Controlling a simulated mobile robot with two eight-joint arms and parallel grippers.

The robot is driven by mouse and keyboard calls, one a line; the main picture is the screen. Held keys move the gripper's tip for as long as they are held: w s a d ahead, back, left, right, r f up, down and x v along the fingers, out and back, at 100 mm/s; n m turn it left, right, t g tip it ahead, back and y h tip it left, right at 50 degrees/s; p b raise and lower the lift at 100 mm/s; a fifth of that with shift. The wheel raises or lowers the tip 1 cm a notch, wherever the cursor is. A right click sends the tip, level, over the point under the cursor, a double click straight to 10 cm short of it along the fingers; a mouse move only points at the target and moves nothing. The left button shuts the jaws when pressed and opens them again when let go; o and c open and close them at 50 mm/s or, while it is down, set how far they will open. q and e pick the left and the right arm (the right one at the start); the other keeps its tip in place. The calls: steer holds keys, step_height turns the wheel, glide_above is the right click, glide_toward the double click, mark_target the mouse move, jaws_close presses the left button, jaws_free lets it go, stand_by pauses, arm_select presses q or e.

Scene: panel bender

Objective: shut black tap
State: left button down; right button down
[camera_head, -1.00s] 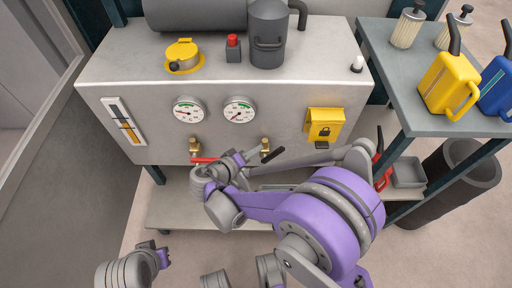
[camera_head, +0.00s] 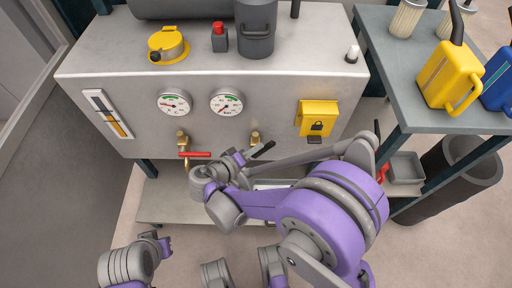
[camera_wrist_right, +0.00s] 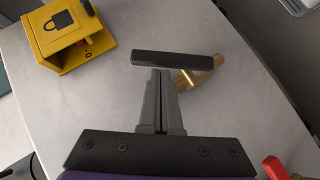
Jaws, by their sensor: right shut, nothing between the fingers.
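A red-handled tap (camera_head: 194,154) sits left of the black one. Two gauges (camera_head: 226,102) and a yellow lock box (camera_head: 317,118) are on the cabinet front above. A side table (camera_head: 400,75) with yellow and blue cans stands right. A low shelf (camera_head: 165,205) lies below.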

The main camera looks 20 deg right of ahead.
mark_target(269, 149)
steer(key=shift+s+d+m+y+p, duration=0.1)
steer(key=shift+d+m+y+p, duration=0.2)
steer(key=shift+d+y+p, duration=0.15)
steer(key=shift+s+d+m+y+p, duration=0.25)
steer(key=shift+d+m+y+p, duration=0.25)
steer(key=shift+d+y+p, duration=0.2)
steer(key=shift+s+d+f+m+y+p, duration=0.2)
steer(key=shift+d+m+y+p, duration=0.25)
steer(key=shift+y, duration=0.3)
steer(key=f+y, duration=0.1)
steer(key=d+f+m+y, duration=0.1)
steer(key=d+m+y, duration=0.1)
steer(key=shift+s+d+f+t+y+b, duration=0.2)
steer(key=shift+s+f+t+y+b, duration=0.05)
steer(key=shift+f+t+y+b, duration=0.15)
steer(key=shift+f, duration=0.1)
